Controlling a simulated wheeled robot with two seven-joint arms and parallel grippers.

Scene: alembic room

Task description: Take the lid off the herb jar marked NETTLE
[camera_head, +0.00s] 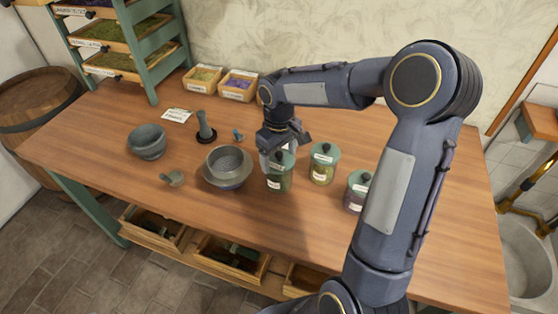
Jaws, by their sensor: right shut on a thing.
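Three glass herb jars with green lids and dark knobs stand on the wooden table: a left jar (279,182), a middle jar (322,172) and a right jar (353,203). The right jar is partly hidden by my right arm. Their labels are too small to read, so I cannot tell which says NETTLE. My right gripper (278,152) is at the top of the left jar, shut on its lid (287,161); the exact contact is partly hidden. The lid appears to sit on the jar. My left gripper is not in view.
A metal pot (228,168) stands close left of the left jar. Two small herb boxes (238,86) stand at the back. The table front is clear.

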